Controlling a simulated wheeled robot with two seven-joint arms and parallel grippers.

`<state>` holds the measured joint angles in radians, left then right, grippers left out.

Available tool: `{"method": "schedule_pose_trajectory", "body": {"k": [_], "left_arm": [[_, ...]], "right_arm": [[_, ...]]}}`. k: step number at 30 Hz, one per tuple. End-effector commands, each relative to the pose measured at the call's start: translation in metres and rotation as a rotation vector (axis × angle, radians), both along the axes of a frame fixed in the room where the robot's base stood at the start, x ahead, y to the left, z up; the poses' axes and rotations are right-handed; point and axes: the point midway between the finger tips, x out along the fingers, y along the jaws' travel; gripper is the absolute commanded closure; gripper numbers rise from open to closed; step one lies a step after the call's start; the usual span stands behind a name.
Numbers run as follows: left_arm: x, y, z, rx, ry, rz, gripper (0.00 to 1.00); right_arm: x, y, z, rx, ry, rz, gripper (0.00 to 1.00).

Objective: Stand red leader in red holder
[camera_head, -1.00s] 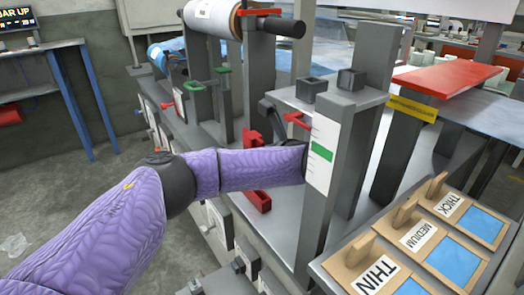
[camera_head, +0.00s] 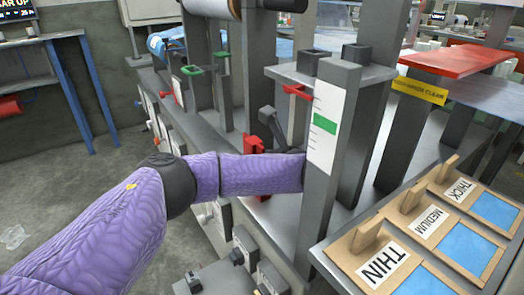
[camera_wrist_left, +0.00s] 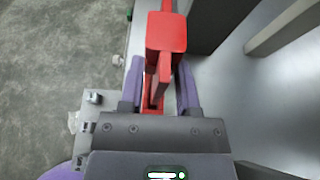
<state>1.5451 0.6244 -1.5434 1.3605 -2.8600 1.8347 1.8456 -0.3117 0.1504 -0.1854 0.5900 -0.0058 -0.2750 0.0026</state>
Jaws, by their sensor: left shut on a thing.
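The red leader (camera_wrist_left: 166,35) is a red piece with a blocky end and a long narrow bar. In the left wrist view it lies between the purple-grey fingers of my left gripper (camera_wrist_left: 160,85), which is shut on it. In the head view red parts (camera_head: 254,144) show above and below my purple left forearm, beside the grey frame. My left gripper is mostly hidden there behind the forearm and the post. A red clip-like piece (camera_head: 297,91) sits on the post under two square sockets; I cannot tell if this is the red holder. My right gripper is out of view.
A grey post with a green-marked scale (camera_head: 325,125) stands close to my left arm. Wooden THIN (camera_head: 384,266), MEDIUM (camera_head: 422,227) and THICK (camera_head: 458,190) boards lie at right. A blue-legged bench (camera_head: 87,95) is at left, with open floor before it.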

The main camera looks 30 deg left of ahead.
Motion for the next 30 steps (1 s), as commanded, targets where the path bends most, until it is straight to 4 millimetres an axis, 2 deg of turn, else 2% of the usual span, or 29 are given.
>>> {"method": "schedule_pose_trajectory", "body": {"k": [2,30], "left_arm": [[0.0001,0.0,-0.0063,0.0,0.001,0.0,1.0],[-0.0002,-0.0002,-0.0047,-0.001,-0.001,-0.001,1.0]], "right_arm": [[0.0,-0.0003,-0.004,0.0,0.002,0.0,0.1],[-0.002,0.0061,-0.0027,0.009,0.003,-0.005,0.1]]}}
